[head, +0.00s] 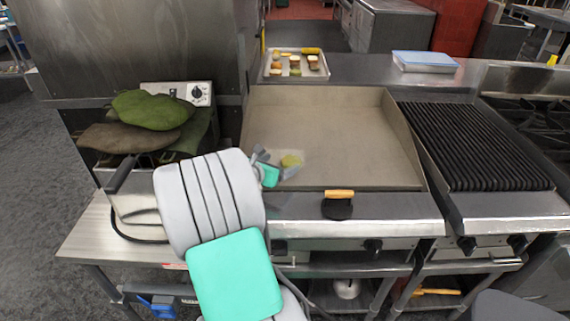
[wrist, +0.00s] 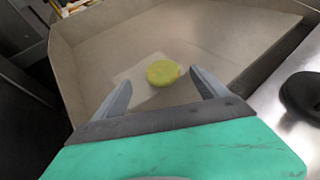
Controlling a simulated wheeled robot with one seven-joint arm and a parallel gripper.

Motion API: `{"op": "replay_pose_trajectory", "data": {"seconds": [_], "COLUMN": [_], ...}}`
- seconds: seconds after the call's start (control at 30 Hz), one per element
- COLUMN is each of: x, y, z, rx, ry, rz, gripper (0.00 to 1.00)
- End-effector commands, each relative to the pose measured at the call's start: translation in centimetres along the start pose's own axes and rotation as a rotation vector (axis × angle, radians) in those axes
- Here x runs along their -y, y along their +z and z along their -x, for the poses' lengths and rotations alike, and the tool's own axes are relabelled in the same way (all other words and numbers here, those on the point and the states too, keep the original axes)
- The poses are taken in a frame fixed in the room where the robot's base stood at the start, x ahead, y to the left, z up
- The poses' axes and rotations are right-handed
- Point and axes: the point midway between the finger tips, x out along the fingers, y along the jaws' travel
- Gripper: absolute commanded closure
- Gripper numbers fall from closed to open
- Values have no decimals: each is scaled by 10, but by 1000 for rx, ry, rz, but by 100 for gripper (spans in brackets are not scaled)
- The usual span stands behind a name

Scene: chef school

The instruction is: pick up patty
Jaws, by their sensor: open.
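A round yellow-green piece, which I take to be the patty (head: 292,160), lies flat on the griddle plate (head: 335,125), near its left front part. It also shows in the wrist view (wrist: 162,72), just ahead of and roughly between the fingertips. My gripper (head: 277,164) is open and empty, low over the griddle beside the patty; it also shows in the wrist view (wrist: 160,81). The fingers do not appear to touch the patty. A paler square patch lies around the patty on the plate; I cannot tell what it is.
Raised walls edge the griddle. A black press with a wooden handle (head: 339,204) sits at its front edge. A tray of food pieces (head: 296,74) stands behind, and a blue-lidded container (head: 425,61) to the right. Dark green cloths (head: 152,110) are piled at left. A ribbed grill (head: 470,145) adjoins.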

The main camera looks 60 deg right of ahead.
Motion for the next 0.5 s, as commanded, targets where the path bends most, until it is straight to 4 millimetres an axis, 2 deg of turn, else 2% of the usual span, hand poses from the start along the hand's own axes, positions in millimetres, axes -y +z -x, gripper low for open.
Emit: {"op": "replay_pose_trajectory", "data": {"seconds": [0.33, 0.5], "x": [3, 3], "y": [-7, -6], "z": [-55, -68], "rx": [-3, -3], "ry": [2, 4], "rz": [-4, -4], "gripper": [17, 17]}}
